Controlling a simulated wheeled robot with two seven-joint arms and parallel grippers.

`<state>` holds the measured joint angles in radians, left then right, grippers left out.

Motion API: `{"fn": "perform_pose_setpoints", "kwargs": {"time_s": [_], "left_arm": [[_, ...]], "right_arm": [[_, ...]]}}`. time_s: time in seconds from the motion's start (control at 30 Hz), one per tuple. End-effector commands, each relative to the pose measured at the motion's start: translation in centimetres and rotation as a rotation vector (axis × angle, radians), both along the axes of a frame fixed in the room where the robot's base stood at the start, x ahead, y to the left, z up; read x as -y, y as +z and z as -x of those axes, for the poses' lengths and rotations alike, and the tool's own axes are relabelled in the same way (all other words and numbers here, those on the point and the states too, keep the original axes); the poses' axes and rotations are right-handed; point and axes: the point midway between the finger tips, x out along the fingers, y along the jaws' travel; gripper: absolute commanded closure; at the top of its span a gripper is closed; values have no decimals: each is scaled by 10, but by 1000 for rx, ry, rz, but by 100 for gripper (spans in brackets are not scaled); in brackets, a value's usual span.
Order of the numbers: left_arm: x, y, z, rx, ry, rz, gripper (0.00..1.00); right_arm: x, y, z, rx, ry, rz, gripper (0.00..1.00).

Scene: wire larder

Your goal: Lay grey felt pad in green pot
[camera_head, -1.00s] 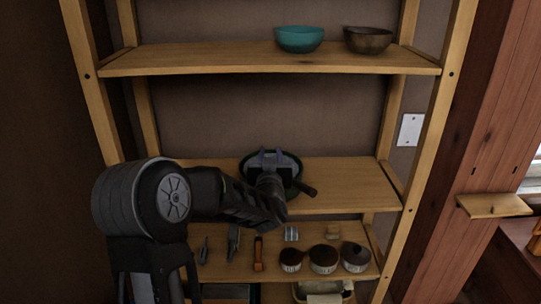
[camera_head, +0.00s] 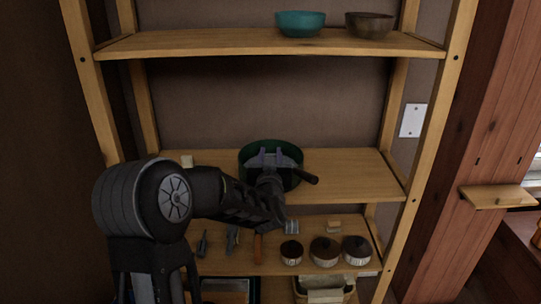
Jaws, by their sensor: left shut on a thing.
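The green pot (camera_head: 258,145), dark green with a dark handle (camera_head: 309,179) to the right, stands on the middle shelf. My left gripper (camera_head: 274,158) reaches in from the left and front, over the pot's opening. It is shut on a thin grey piece, which I take to be the grey felt pad; the fingers mostly hide it, and I cannot tell whether it touches the pot's floor. The arm covers the pot's front. My right gripper is not in view.
The middle shelf (camera_head: 350,180) is clear right of the pot; a small pale block (camera_head: 187,161) is at its left. A teal bowl (camera_head: 301,24) and brown bowl (camera_head: 369,25) stand on the shelf above. Lidded pots (camera_head: 325,252) and tools are below.

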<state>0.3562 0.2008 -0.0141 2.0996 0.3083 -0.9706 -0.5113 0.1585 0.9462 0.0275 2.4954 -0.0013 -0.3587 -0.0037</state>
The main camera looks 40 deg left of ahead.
Motion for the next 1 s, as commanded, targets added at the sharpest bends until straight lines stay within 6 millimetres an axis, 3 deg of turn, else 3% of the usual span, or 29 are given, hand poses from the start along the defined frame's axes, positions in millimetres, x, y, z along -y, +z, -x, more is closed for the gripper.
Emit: {"fn": "perform_pose_setpoints", "kwargs": {"time_s": [0.43,0.83,0.87,1.0], "left_arm": [[0,-20,0,1,-1,-1,100],[0,-23,0,-2,-1,1,100],[0,-23,0,-2,-1,1,69],[0,-23,0,-2,-1,1,58]], "right_arm": [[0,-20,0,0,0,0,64],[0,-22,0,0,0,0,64],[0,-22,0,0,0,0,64],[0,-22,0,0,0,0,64]]}}
